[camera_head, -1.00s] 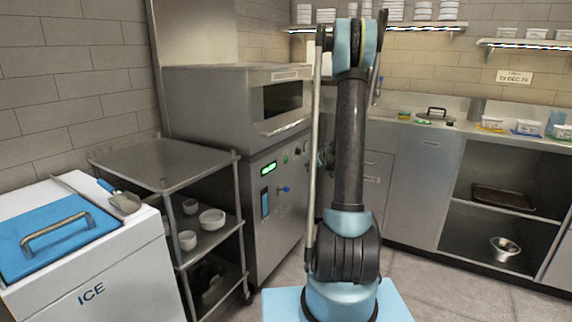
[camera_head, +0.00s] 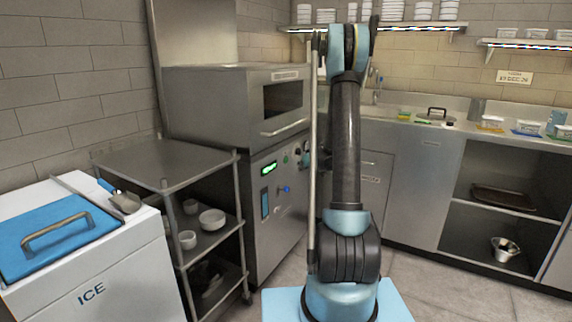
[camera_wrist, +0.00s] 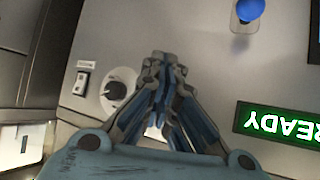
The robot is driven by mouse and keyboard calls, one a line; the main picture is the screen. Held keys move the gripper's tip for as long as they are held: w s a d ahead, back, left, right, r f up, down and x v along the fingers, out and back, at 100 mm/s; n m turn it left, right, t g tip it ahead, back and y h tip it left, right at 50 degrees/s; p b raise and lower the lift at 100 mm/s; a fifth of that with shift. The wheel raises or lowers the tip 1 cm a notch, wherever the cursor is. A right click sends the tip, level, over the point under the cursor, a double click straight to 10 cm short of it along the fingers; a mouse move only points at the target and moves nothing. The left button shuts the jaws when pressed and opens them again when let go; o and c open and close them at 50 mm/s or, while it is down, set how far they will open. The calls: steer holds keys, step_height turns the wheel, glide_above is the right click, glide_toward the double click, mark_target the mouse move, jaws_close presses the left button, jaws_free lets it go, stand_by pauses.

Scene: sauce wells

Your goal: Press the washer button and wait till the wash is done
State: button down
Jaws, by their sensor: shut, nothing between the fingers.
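The washer is the tall steel machine (camera_head: 262,225) with a hood, left of my arm in the head view. Its front panel carries a lit green display (camera_head: 268,168), which reads READY upside down in the wrist view (camera_wrist: 285,124). My gripper (camera_wrist: 163,60) is shut and empty, pointing at the panel between the display and a round dial (camera_wrist: 118,90). The panel behind its fingers is hidden, and I cannot tell whether the tips touch it. In the head view my arm largely hides the gripper.
A blue knob (camera_wrist: 250,10) and a rocker switch (camera_wrist: 81,83) are also on the panel. A steel rack (camera_head: 165,165) with bowls and a white ice chest (camera_head: 130,265) stand left of the washer. A counter (camera_head: 420,185) with open shelves runs along the right.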

steer(key=shift+w+a, duration=0.65)
steer(key=shift+a, duration=0.25)
steer(key=shift+w+a, duration=0.65)
steer(key=shift+a, duration=0.25)
steer(key=shift+a, duration=0.15)
steer(key=shift+w+a, duration=0.15)
steer(key=shift+a, duration=0.05)
steer(key=shift+w+a, duration=0.25)
steer(key=shift+a, duration=0.1)
stand_by(1.2)
steer(key=shift+d, duration=0.1)
steer(key=shift+s+d, duration=0.55)
steer(key=shift+d, duration=0.1)
steer(key=s+d, duration=0.1)
steer(key=d, duration=0.1)
steer(key=s+d, duration=0.2)
stand_by(0.7)
